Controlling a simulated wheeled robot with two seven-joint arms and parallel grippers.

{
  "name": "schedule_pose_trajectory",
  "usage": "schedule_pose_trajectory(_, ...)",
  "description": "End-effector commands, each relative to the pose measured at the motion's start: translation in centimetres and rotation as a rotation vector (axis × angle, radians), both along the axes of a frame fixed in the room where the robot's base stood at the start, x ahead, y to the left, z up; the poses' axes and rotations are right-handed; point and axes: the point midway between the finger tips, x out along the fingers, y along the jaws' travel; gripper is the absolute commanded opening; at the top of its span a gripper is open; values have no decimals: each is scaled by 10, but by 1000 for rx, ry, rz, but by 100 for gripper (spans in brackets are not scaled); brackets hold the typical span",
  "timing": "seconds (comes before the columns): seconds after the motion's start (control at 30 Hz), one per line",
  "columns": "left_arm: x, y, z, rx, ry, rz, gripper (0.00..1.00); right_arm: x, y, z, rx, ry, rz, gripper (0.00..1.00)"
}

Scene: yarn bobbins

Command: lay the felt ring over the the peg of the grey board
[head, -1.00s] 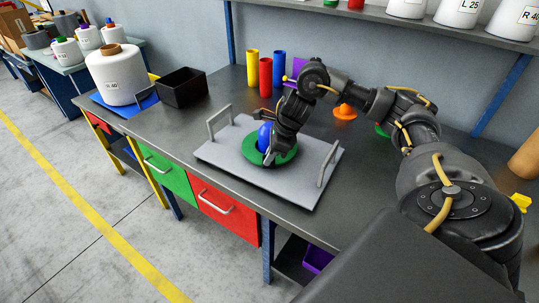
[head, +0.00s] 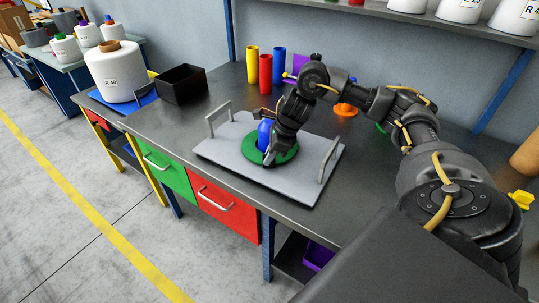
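The grey board (head: 220,158) with two upright handles lies on the dark workbench. A blue peg (head: 264,134) stands upright near its middle. The green felt ring (head: 284,157) lies around the base of the peg and looks flat on the board; its far right part is hidden by my gripper. My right gripper (head: 270,160) reaches down at the ring's near side, just right of the peg. Its fingertips are small and dark, so I cannot tell whether they grip the ring. My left gripper is out of view.
Yellow, red and blue cylinders (head: 265,75) stand behind the board. A black box (head: 181,86) and a large white bobbin (head: 116,72) are at the left. An orange piece (head: 345,110) lies behind my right arm.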

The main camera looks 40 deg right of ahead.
Motion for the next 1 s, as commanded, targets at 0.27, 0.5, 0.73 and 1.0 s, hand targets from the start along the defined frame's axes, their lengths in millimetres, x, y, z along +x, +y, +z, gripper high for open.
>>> schedule_pose_trajectory(0.27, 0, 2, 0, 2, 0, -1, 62, 0, 0, 1, 0, 0, 0, 36)
schedule_pose_trajectory(0.5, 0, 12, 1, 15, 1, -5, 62, 0, 0, 1, 0, 0, 0, 36)
schedule_pose_trajectory(0.73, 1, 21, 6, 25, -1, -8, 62, -9, -12, 42, -2, -7, 0, 36)
schedule_pose_trajectory(1.0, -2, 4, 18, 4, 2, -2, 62, -22, -26, 88, -1, -4, 0, 36)
